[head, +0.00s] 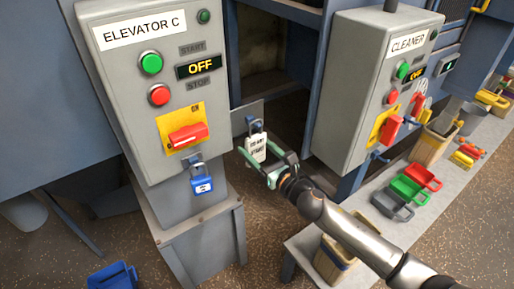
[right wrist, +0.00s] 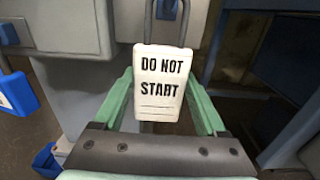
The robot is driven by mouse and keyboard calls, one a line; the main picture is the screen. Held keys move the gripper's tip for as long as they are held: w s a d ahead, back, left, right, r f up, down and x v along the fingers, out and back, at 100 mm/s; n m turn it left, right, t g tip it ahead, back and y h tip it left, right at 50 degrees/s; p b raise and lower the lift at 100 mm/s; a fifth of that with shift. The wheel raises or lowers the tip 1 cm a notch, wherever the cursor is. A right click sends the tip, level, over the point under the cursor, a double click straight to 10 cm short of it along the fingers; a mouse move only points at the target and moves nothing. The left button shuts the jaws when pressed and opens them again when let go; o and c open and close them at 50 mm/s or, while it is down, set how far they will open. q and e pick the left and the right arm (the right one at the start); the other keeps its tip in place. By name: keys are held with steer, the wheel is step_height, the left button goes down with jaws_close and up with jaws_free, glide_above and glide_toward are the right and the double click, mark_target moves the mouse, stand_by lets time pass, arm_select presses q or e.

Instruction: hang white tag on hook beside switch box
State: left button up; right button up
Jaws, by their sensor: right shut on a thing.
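The white tag (head: 255,148), printed DO NOT START, is upright between the green fingers of my right gripper (head: 264,160). It also shows face-on in the right wrist view (right wrist: 160,90), with a finger at each side. My right gripper is shut on it. The tag's grey loop (right wrist: 152,25) rises to the blue hook (head: 250,121) on a grey plate (head: 246,110) at the right side of the ELEVATOR C switch box (head: 140,100). The loop overlaps the hook in the picture; I cannot tell whether it is around it. My left gripper is not in view.
A blue padlock (head: 202,183) hangs below the red switch handle (head: 188,135). The CLEANER box (head: 360,90) stands close on the right. A bench (head: 408,235) with coloured padlocks lies below it. A blue bin (head: 112,276) is on the floor.

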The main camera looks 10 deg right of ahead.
stand_by(0.3)
steer(key=o, duration=1.3)
steer(key=shift+v, duration=2.4)
steer(key=shift+f+v, duration=0.15)
steer(key=shift+v, duration=1.15)
steer(key=shift+f+v, duration=0.15)
steer(key=shift+v, duration=1.15)
